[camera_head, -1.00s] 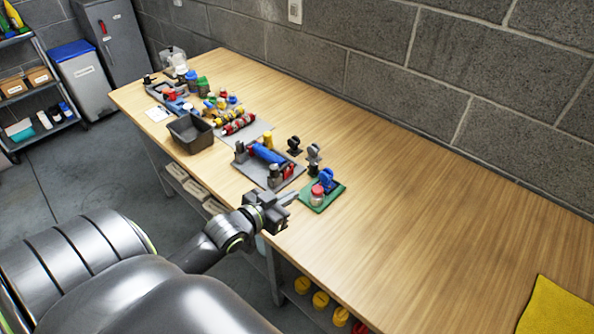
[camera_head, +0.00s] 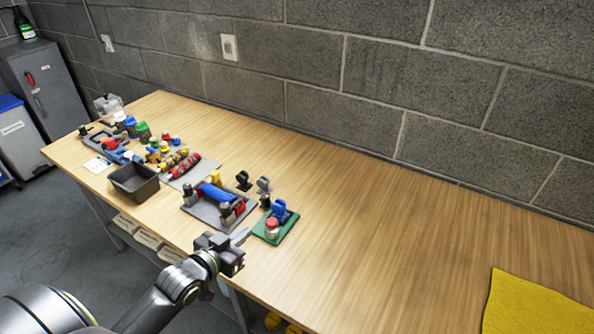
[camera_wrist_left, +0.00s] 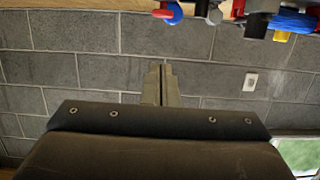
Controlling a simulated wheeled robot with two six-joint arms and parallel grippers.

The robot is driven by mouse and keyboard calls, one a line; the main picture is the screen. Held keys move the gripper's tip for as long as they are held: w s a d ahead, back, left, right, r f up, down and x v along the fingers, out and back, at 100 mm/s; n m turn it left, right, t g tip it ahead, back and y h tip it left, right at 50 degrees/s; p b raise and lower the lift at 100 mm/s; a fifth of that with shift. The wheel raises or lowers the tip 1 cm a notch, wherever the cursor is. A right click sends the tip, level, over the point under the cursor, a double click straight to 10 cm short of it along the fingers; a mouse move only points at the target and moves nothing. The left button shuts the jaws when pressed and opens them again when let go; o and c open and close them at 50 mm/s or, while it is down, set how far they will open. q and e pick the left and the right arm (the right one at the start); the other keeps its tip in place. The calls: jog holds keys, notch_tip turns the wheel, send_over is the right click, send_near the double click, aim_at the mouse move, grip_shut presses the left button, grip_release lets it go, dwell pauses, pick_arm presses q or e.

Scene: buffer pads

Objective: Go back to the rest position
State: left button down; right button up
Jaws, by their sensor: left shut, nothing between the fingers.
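My left gripper (camera_head: 241,237) is over the front edge of the workbench in the head view, just short of a small green pad. Its fingers are together and empty; they also show closed in the left wrist view (camera_wrist_left: 161,84), pointing toward the block wall. The green pad (camera_head: 262,229) carries a blue part (camera_head: 281,211) and a small red-topped jar (camera_head: 272,228). My right gripper is not in view.
A grey tray with a blue cylinder (camera_head: 214,194), a dark bin (camera_head: 134,182) and several coloured containers stand to the left. A yellow cloth (camera_head: 535,305) lies at the right. A block wall (camera_head: 370,90) backs the bench.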

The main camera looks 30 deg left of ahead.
pick_arm(q)
jog(key=s+d+f+n+g+y, duration=0.1)
jog(key=s+d+f+g, duration=0.15)
jog(key=s+g, duration=0.55)
jog(key=s+d+f+g+y, duration=0.2)
jog(key=s+f+g, duration=0.15)
jog(key=s, duration=0.95)
notch_tip(320, 180, down, 25)
jog(key=a+g, duration=0.1)
jog(key=a, duration=0.1)
jog(key=s+d+f+g+h, duration=0.1)
jog(key=s+f, duration=1.4)
jog(key=f, duration=0.1)
jog(key=shift+s+d, duration=0.3)
jog(key=shift+d, duration=0.1)
